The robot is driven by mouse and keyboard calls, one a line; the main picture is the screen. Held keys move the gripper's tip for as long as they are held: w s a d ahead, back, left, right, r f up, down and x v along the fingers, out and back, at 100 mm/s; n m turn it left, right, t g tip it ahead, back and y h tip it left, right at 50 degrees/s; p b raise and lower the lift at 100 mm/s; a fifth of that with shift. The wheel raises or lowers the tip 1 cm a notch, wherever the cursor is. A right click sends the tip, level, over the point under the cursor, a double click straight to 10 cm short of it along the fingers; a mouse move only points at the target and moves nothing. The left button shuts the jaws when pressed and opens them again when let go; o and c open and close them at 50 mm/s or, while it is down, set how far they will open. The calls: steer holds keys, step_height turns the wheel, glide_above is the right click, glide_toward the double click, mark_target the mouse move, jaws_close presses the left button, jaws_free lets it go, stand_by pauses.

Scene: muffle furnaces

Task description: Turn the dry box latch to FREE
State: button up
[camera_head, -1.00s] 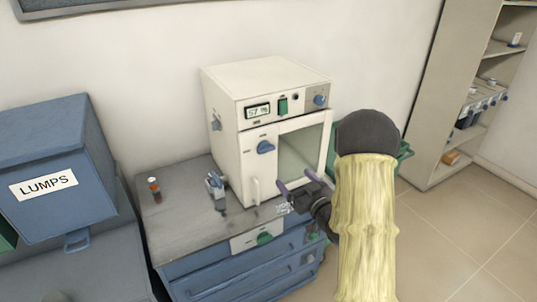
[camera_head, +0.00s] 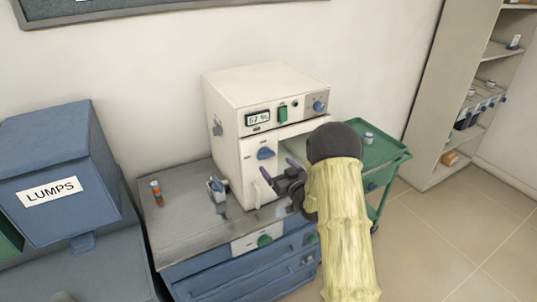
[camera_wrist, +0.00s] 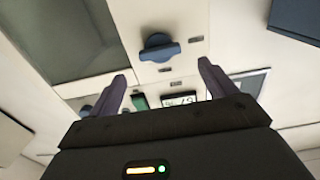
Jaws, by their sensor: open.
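The white dry box (camera_head: 258,90) stands on the grey bench top, with a lit display and a glass-fronted door. Its blue latch (camera_head: 266,153) is on the front panel, just above the door handle. In the wrist view the latch (camera_wrist: 160,47) lies ahead of and between my fingertips, with small labels around it, too small to read. My gripper (camera_head: 278,168) is open and empty just in front of the panel, slightly below and right of the latch. My arm hides part of the door. I cannot tell whether a finger touches the panel.
A green switch (camera_head: 282,115) and a smaller blue knob (camera_head: 319,106) are on the upper panel. A small bottle (camera_head: 156,193) and a blue-and-grey device (camera_head: 217,188) stand on the bench. A green cart (camera_head: 385,150) is at right; a blue LUMPS box (camera_head: 55,165) is at left.

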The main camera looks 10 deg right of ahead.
mark_target(267, 156)
steer(key=p+x, duration=0.2)
steer(key=x, duration=0.4)
steer(key=shift+w+a, duration=0.1)
steer(key=shift+w, duration=0.25)
steer(key=shift+c, duration=0.4)
steer(key=c, duration=0.9)
